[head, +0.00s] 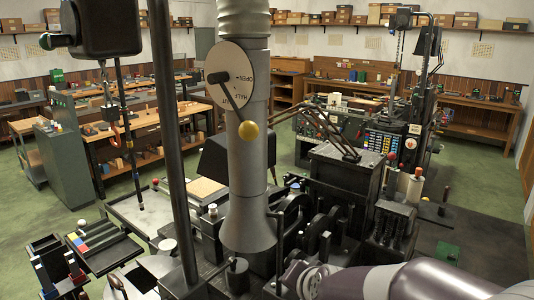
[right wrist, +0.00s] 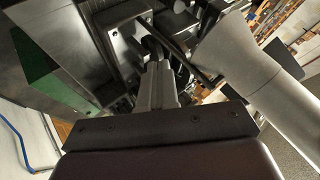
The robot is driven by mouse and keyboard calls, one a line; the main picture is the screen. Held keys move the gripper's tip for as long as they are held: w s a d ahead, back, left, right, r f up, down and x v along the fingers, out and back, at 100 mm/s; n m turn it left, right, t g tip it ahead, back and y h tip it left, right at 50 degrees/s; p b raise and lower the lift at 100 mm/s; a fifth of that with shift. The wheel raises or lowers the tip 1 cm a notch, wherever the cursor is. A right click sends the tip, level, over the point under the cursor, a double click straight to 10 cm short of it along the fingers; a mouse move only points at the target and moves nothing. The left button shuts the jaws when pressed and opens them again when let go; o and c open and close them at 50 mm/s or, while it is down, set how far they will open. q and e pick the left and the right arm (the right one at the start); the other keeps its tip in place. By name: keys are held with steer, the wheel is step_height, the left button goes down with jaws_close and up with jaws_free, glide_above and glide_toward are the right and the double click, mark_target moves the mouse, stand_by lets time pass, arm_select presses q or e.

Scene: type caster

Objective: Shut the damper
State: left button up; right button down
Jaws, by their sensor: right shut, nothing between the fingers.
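The damper is on the grey flue pipe (head: 249,175). A pale round dial plate (head: 232,62) on the pipe reads OPEN at its right and what looks like HALF lower down. A dark lever (head: 232,101) runs from the dial's pivot down to the right and ends in a brass knob (head: 249,130). The lever lies close to the HALF mark. My right arm comes in from the lower right, low and right of the pipe. My right gripper (right wrist: 157,70) is shut and empty in the right wrist view, apart from the pale pipe (right wrist: 265,85) there. My left gripper is out of view.
A dark upright post (head: 172,130) stands just left of the pipe. Black machine parts (head: 320,215) crowd the pipe's base on the right. A dark block (head: 105,30) hangs at the upper left.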

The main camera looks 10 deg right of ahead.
steer(key=w+d+r+m+t+p, duration=0.1)
steer(key=w+d+r+m+p, duration=0.15)
steer(key=r, duration=0.95)
steer(key=w+d+r+m+t+p, duration=0.15)
steer(key=d+r+p, duration=0.25)
steer(key=r, duration=0.8)
steer(key=s+a+r+y+p, duration=0.2)
steer(key=s+r+y, duration=0.1)
steer(key=r, duration=1.1)
steer(key=n+g+y+p, duration=0.1)
steer(key=n+y+p, duration=0.1)
steer(key=p, duration=0.3)
glide_toward(254, 129)
steer(key=x, duration=0.6)
steer(key=shift+a, duration=0.1)
steer(key=shift+w+a+f, duration=0.1)
steer(key=shift+w+f, duration=0.2)
steer(key=shift+w, duration=0.1)
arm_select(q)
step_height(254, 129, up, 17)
arm_select(e)
steer(key=shift+s, duration=0.1)
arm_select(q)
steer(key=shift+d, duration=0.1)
